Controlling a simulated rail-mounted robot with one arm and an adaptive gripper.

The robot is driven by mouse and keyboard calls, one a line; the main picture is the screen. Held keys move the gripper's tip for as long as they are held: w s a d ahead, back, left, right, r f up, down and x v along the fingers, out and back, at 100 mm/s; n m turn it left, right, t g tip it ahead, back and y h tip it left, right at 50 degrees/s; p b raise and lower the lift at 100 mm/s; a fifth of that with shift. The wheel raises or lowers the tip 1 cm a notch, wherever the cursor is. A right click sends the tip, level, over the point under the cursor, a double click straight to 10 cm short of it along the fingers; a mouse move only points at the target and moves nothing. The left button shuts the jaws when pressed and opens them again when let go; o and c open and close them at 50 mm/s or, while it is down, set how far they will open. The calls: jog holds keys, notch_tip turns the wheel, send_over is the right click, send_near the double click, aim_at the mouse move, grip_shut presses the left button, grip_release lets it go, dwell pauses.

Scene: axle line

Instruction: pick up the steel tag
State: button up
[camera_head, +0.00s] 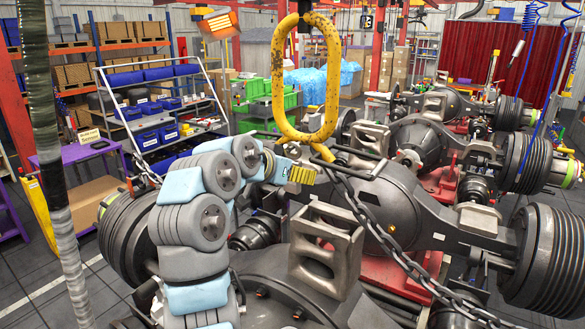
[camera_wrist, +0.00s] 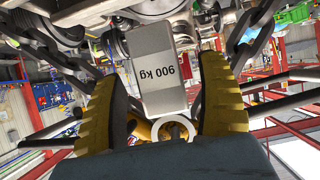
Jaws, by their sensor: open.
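The steel tag (camera_wrist: 160,75) is a pale grey rectangular plate marked "900 kg", upside down in the wrist view. A pale ring (camera_wrist: 173,128) lies at its lower end, by yellow metal. My gripper (camera_wrist: 164,88) is open, with one yellow-and-black ribbed finger on each side of the tag. The tag appears between the fingers with gaps on both sides; its exact depth is hard to tell. In the head view my gripper (camera_head: 302,173) is just below the large yellow lifting link (camera_head: 306,75). I cannot make out the tag there.
A dark chain (camera_head: 385,235) runs from beneath the yellow link across the axle housings (camera_head: 390,195). Chains also flank the tag in the wrist view (camera_wrist: 253,35). A grey bracket (camera_head: 326,252) stands in front. A rack with blue bins (camera_head: 150,105) is behind left.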

jog(key=shift+w+f, duration=0.1)
grip_shut()
dwell(0.3)
